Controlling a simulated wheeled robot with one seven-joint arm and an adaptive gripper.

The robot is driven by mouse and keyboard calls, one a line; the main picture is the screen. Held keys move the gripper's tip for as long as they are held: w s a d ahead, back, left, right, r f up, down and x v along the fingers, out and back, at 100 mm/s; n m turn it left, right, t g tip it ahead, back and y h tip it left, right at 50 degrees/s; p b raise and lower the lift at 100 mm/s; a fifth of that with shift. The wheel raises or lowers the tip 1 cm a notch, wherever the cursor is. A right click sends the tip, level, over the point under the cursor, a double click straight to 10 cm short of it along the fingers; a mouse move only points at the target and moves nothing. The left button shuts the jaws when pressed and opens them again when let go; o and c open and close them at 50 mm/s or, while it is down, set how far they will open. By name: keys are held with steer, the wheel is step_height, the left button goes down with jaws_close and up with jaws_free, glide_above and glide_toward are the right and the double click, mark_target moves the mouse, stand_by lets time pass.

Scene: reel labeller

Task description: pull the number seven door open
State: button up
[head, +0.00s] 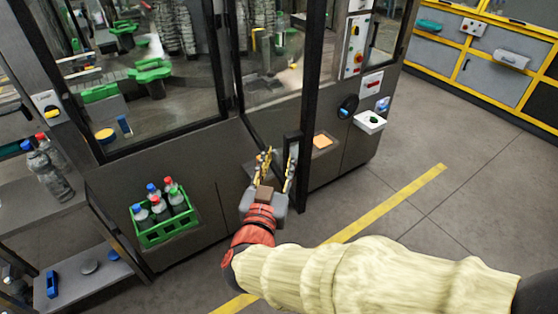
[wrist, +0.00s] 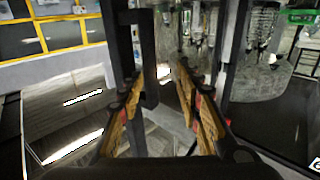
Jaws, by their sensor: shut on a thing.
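The glass door (head: 278,60) has a dark frame and seems to stand at an angle out from the machine front. Its black bar handle (head: 290,145) is on the right-hand post. My gripper (head: 276,163) is at this handle, with one finger on each side. In the wrist view the handle (wrist: 150,75) passes between the fingertips of my gripper (wrist: 158,92), and the fingers are shut on it. The exact contact is partly hidden.
A green crate of bottles (head: 165,230) sits low at the left of the door. A shelf unit (head: 85,270) stands at the far left. A control panel (head: 355,45) and a small white tray (head: 369,122) are on the machine's right. Floor beyond the yellow line (head: 400,200) is clear.

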steer(key=shift+a+r, duration=0.15)
steer(key=v, duration=1.2)
steer(key=shift+d, duration=0.2)
